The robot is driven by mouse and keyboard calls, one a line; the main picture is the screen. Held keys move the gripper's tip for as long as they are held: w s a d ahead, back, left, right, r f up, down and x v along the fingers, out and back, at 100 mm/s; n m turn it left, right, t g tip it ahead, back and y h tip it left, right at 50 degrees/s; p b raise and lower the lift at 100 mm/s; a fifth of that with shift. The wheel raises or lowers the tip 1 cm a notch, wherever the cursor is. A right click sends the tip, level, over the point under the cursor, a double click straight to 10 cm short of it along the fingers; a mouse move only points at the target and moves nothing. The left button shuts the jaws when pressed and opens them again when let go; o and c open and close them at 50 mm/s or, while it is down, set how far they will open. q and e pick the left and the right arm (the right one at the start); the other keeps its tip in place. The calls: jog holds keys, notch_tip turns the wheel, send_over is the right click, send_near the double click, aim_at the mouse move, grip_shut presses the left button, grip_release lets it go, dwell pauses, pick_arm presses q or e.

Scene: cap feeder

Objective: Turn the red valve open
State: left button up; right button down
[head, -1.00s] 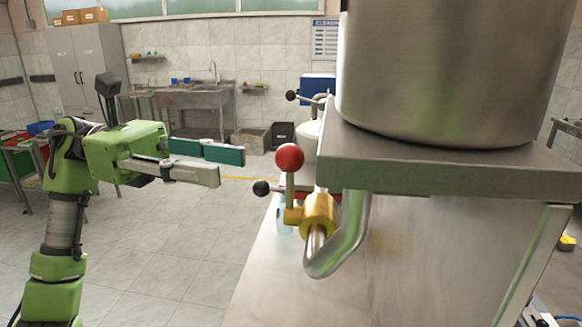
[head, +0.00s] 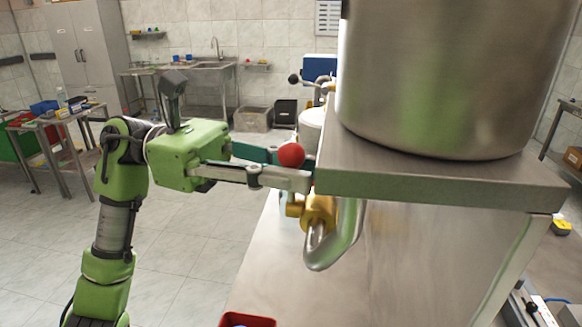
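The red valve knob (head: 291,155) is a red ball on top of a lever, above a brass valve body (head: 319,212) on a bent steel pipe (head: 340,245). My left gripper (head: 306,171) reaches it from the left. Its fingers are apart, with the grey near finger in front of the lever and the teal far finger behind the ball. The grey finger hides the lever below the ball. I cannot tell whether either finger touches it. My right gripper is not in view.
A large steel tank (head: 440,80) stands on a thick metal shelf (head: 440,185) just right of the valve. A steel table (head: 290,290) lies below, with a red bin (head: 247,321) at its front. Another black-knobbed valve (head: 294,78) is farther back.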

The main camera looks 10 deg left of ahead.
pick_arm(q)
grip_shut()
jog(key=shift+s+f+b, duration=0.1)
jog(key=shift+b, duration=0.45)
jog(key=shift+s+f+m+t+y+b, duration=0.15)
jog(key=shift+s+m+b, duration=0.3)
jog(key=shift+m+b, duration=0.9)
jog(key=shift+s+f+m+t+y+b, duration=0.15)
jog(key=shift+s+m+b, duration=0.55)
jog(key=shift+b, duration=1.15)
jog(key=shift+s+f+m+t+y+b, duration=0.1)
jog(key=shift+s+m+y+b, duration=0.15)
jog(key=shift+m+b, duration=1.2)
jog(key=o, duration=0.8)
grip_release()
jog(key=shift+c, duration=0.2)
